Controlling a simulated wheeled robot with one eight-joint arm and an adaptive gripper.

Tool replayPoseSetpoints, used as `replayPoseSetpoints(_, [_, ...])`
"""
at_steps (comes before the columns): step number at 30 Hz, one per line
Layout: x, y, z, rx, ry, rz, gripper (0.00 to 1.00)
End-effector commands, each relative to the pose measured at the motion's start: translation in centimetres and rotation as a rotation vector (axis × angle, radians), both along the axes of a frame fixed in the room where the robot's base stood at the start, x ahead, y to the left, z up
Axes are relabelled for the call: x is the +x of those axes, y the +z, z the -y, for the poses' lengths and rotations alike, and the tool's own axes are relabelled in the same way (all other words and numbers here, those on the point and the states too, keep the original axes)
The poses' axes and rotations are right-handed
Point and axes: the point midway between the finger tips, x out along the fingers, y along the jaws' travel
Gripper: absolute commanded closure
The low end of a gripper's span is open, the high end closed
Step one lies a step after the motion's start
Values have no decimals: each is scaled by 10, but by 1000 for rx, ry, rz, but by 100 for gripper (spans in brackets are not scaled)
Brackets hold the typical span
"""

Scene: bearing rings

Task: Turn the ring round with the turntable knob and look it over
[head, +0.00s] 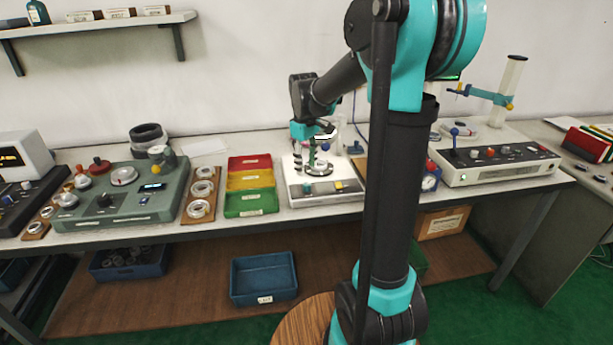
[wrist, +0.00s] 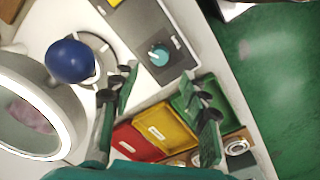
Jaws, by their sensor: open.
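The white inspection unit (head: 350,195) stands on the bench, with a dark round turntable (head: 318,168) on top. My gripper (head: 312,160) is over the turntable in the head view. In the wrist view my gripper (wrist: 158,76) is open, with nothing between its fingers. A blue ball knob (wrist: 70,61) is left of the fingers. A thin round edge (wrist: 101,47) shows behind it; I cannot tell whether this is the ring or the turntable rim. A large pale round frame (wrist: 62,115) fills the left edge. A teal knob (wrist: 158,53) is on the grey panel beyond the fingertips.
Red (head: 250,162), yellow (head: 250,180) and green (head: 250,204) bins stand left of the unit. A wooden board (head: 191,206) with rings and a green tester (head: 125,205) are farther left. Another white instrument (head: 500,168) stands to the right. Little bench is free.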

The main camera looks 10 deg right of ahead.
Motion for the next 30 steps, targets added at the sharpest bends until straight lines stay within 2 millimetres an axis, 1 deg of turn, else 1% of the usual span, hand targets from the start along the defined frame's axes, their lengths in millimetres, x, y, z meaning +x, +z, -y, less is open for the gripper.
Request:
replayPoseSetpoints(1, [0,10,0,0,0,0,55])
replayPoseSetpoints(6, [-1,36,-1,0,0,0,55])
replayPoseSetpoints(9, [-1,45,-1,0,0,0,55])
replayPoseSetpoints(13, [-1,51,-1,0,0,0,55])
replayPoseSetpoints(21, [-1,51,-1,0,0,0,55])
replayPoseSetpoints(24, [-5,48,0,1,-12,6,55])
replayPoseSetpoints(26, [-13,43,2,5,-37,19,55])
replayPoseSetpoints(29, [-36,25,10,16,-116,58,55])
replayPoseSetpoints(30, [-50,14,13,25,-159,80,55])
